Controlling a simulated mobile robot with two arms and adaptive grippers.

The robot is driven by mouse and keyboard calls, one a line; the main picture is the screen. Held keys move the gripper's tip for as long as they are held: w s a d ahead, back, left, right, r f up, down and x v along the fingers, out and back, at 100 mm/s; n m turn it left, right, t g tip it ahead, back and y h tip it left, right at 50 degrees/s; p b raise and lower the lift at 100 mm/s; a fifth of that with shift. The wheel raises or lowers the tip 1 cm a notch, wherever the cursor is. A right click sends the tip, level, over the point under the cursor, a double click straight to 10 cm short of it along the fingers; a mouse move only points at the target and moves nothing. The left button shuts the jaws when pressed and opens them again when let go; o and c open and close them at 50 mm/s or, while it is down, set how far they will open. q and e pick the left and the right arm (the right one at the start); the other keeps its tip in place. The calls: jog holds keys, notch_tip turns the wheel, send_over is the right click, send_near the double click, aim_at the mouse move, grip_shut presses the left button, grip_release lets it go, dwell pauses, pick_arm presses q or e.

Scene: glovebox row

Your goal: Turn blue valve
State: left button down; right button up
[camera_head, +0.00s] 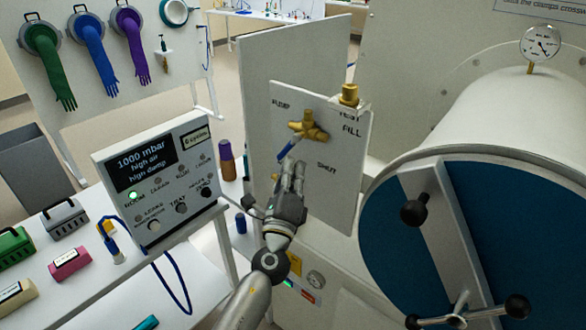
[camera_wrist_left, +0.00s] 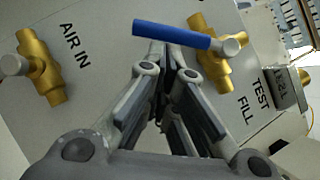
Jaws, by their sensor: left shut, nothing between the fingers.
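The blue valve handle (camera_head: 287,151) slants down and left from its brass body (camera_head: 308,127) on a pale upright panel (camera_head: 345,180). In the left wrist view, the handle (camera_wrist_left: 172,36) lies across the picture just beyond the fingers, with its brass body (camera_wrist_left: 205,62) on the right. My left gripper (camera_head: 292,168) is shut and empty, its fingertips close to the handle's free part. I cannot tell whether they touch it. My right gripper is not in view.
A large white cylinder with a blue round door (camera_head: 400,255) stands to the right, its black knobs sticking out. A display box (camera_head: 155,165) and a table are left. Another brass valve (camera_wrist_left: 40,65) sits by the "AIR IN" label; a gauge (camera_head: 540,43) is at upper right.

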pick_arm(q)
jog(key=w+a+r+m+h+b, duration=0.3)
jog(key=a+m+h+b, duration=0.2)
jog(key=m+h+b, duration=0.5)
jog(key=m+b, duration=0.5)
jog(key=b, duration=0.5)
jog(key=shift+w+r+m+g+h, duration=0.2)
jog(key=shift+w+m+g+h, duration=0.1)
jog(key=shift+w+g, duration=0.1)
jog(key=shift+a, duration=0.1)
jog(key=v, duration=1.2)
